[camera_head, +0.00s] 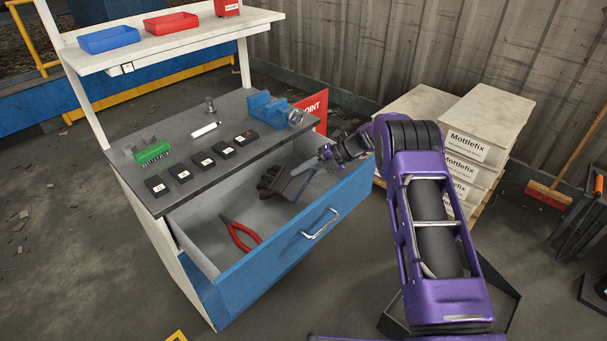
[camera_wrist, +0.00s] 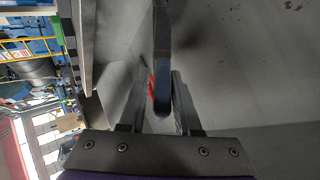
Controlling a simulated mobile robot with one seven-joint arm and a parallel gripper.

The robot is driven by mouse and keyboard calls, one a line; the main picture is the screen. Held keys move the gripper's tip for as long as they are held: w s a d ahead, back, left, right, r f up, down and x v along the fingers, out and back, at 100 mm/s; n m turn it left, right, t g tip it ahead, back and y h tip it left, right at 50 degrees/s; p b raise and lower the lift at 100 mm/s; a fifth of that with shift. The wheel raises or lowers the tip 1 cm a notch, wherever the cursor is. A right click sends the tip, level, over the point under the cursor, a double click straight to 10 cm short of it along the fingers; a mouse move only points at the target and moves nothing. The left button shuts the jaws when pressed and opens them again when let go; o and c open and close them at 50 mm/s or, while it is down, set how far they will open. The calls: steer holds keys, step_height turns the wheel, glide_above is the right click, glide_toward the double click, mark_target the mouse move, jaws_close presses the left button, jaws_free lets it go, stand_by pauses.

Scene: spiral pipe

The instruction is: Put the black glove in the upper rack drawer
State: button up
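Red-handled pliers (camera_head: 240,233) lie in the drawer. The worktop (camera_head: 228,104) holds several black boxes, a green block (camera_head: 153,152) and a blue vise (camera_head: 268,108). A shelf above carries a blue bin (camera_head: 109,39) and a red bin (camera_head: 171,22). Stacked Mottlefix boxes (camera_head: 487,135) stand behind my arm.

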steer(key=shift+o, duration=1.4)
steer(key=shift+r, duration=0.1)
steer(key=p+v, duration=0.1)
steer(key=v, duration=1.1)
